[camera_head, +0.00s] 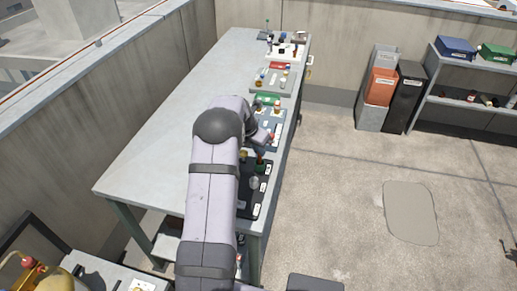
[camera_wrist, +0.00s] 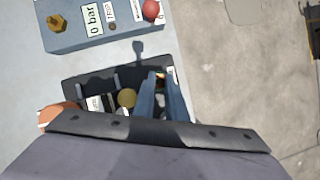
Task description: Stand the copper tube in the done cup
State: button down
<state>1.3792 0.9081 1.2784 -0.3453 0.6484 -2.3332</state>
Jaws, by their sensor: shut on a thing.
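My gripper (camera_wrist: 161,82) shows in the wrist view as two blue-grey fingers pointing down over a black tray (camera_wrist: 75,88). A small orange-brown piece, apparently the copper tube (camera_wrist: 160,76), shows between the fingertips, and the fingers are shut on it. Most of it is hidden, so I cannot tell its tilt or whether it touches a cup. In the head view my arm covers much of the black tray (camera_head: 266,180). A small green cup (camera_head: 260,168) and a grey round piece (camera_head: 254,183) show there. I cannot read which cup is the done cup.
A brass round piece (camera_wrist: 127,97) is left of the fingers. A blue-grey panel (camera_wrist: 120,30) with a brass fitting (camera_wrist: 57,22) and a red knob (camera_wrist: 152,10) lies beyond the tray. More trays line the bench's right edge; the bench's left side (camera_head: 160,125) is clear.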

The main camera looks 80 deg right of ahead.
jog(key=shift+f+b, duration=0.5)
jog(key=shift+f, duration=0.85)
dwell(0.5)
jog(key=c, duration=1.7)
grip_release()
jog(key=shift+r, duration=0.1)
jog(key=shift+b+v, duration=1.25)
jog(key=shift+v, duration=2.4)
jog(key=shift+w, duration=0.1)
